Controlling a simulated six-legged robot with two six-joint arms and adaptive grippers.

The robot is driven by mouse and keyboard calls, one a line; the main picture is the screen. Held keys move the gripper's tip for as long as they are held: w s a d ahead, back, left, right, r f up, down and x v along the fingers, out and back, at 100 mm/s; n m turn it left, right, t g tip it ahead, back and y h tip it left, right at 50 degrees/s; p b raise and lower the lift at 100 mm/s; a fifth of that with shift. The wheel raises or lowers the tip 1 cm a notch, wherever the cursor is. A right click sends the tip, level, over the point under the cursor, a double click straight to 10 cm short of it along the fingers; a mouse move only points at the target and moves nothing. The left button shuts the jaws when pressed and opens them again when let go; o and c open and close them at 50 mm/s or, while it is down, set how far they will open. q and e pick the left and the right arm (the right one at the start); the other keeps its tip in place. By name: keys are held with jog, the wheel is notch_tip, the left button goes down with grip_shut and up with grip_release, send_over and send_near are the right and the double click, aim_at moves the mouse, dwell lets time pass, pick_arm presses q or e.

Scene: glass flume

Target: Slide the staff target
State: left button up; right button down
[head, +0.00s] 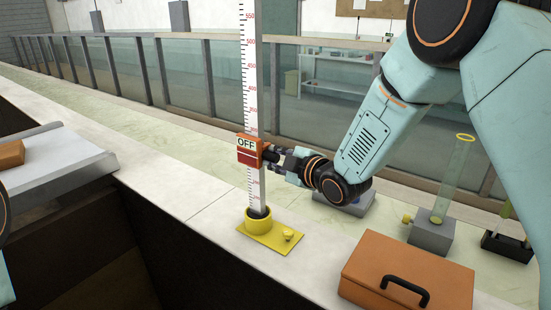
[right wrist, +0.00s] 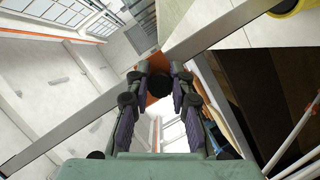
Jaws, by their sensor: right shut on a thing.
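The white graduated staff (head: 250,75) stands upright in a yellow foot (head: 262,228) with a small yellow knob. The staff target (head: 248,158), an orange-red block marked OFF, sits on the lower part of the staff, well above the foot. My right gripper (head: 272,154) comes from the right and is shut on the target's dark knob. In the right wrist view, the fingers (right wrist: 160,74) close around the round black knob (right wrist: 160,86), with a little orange of the target (right wrist: 142,72) behind. My left gripper is out of view.
An orange case (head: 405,268) with a black handle lies at front right. A grey block with a clear tube (head: 432,236) stands behind it. A metal tray (head: 55,165) with an orange block is at left. Glass flume panels (head: 180,80) run behind.

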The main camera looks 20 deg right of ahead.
jog(key=shift+s+r, duration=0.15)
jog(key=shift+r, duration=0.15)
jog(key=r+p, duration=0.1)
jog(key=r, duration=0.1)
jog(key=r+p, duration=0.1)
jog(key=r, duration=0.1)
jog(key=shift+w+r, duration=0.2)
jog(key=shift+r, duration=0.15)
jog(key=shift+s+r, duration=0.1)
jog(key=shift+s, duration=0.15)
jog(key=c, duration=1.6)
grip_release()
jog(key=o, duration=0.4)
jog(key=shift+w+f, duration=0.2)
jog(key=shift+o, duration=0.2)
jog(key=shift+s, duration=0.1)
jog(key=shift+r, duration=0.1)
